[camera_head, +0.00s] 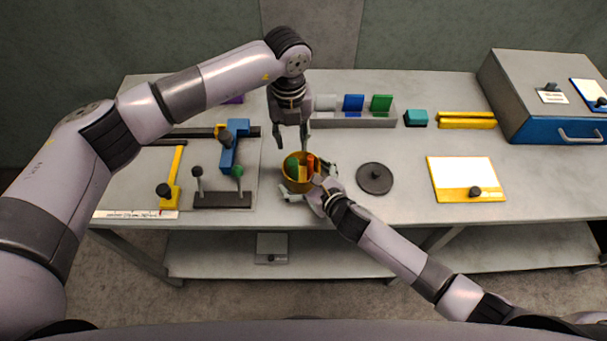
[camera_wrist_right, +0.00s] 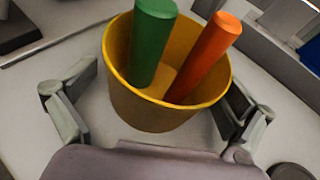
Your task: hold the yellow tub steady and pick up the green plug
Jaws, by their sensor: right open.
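The yellow tub (camera_head: 298,187) stands on the table, and the green plug (camera_head: 292,163) and an orange plug (camera_head: 311,162) lean inside it. In the right wrist view the tub (camera_wrist_right: 150,112) sits between the two fingers of my right gripper (camera_wrist_right: 158,112). The green plug (camera_wrist_right: 150,42) is in its left part and the orange plug (camera_wrist_right: 208,55) in its right part. My right gripper (camera_head: 318,180) is open, with visible gaps between its fingers and the tub wall. My left gripper (camera_head: 293,145) points down over the tub, fingers apart and empty, above the plugs.
A dark round lid (camera_head: 375,179) lies right of the tub. A dark stand with levers (camera_head: 222,200) is to the left. Behind are a grey rack (camera_head: 350,122) with coloured blocks, a teal block (camera_head: 416,118) and yellow bars (camera_head: 466,120). A yellow-framed board (camera_head: 466,178) lies farther right.

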